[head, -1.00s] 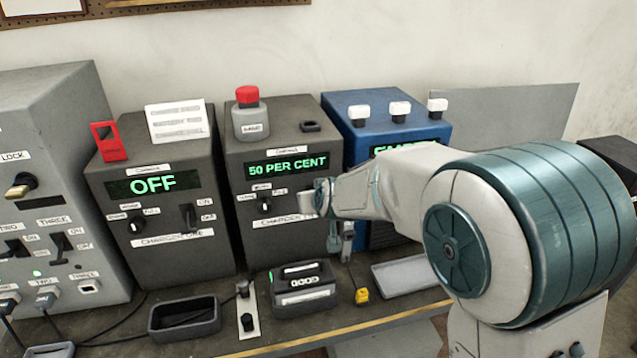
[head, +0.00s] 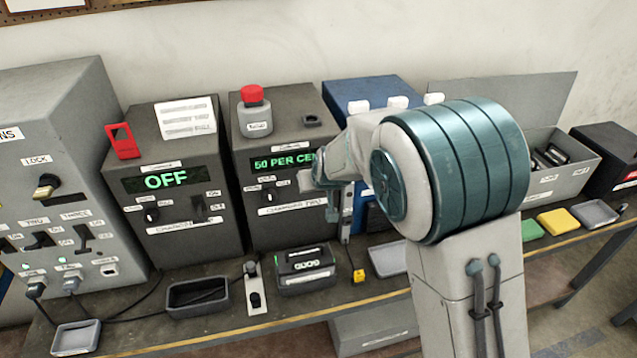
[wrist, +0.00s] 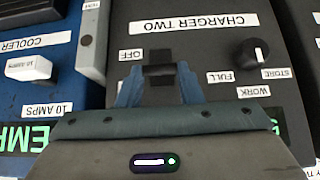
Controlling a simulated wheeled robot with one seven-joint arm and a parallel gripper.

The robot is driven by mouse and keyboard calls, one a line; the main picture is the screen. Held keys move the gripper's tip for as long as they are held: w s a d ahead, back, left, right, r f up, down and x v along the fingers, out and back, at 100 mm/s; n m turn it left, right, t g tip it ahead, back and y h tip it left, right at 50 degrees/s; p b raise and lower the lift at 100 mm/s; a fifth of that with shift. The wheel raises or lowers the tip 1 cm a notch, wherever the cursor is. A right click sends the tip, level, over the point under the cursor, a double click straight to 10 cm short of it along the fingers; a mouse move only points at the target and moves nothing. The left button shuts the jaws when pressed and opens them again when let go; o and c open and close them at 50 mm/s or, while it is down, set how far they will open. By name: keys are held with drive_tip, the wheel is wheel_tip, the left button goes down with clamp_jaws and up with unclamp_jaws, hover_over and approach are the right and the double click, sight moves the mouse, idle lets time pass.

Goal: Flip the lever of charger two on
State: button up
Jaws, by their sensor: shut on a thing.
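Charger two (head: 275,112) is the dark grey box in the middle of the head view, with a green display (head: 280,162) reading 50 PER CENT. In the wrist view, which shows the panel upside down, its label (wrist: 194,22) reads CHARGER TWO. My gripper (wrist: 159,80) is at the panel with its two blue fingers on either side of the dark lever (wrist: 160,72), shut on it. The OFF label (wrist: 131,55) shows beside it; the ON label is not visible. In the head view my gripper (head: 308,181) hides the lever.
Charger one (head: 185,235), reading OFF, stands to the left. The blue cooler box (head: 350,92) stands close on the right, partly behind my arm. A black knob (wrist: 253,54) sits beside the lever. A battery (head: 304,270) and tray (head: 197,297) lie in front.

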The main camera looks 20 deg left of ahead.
drive_tip(key=o, duration=1)
drive_tip(key=b+v, duration=0.2)
drive_tip(key=v, duration=1.1)
drive_tip(key=shift+s+d+r, duration=0.2)
drive_tip(key=shift+r, duration=0.1)
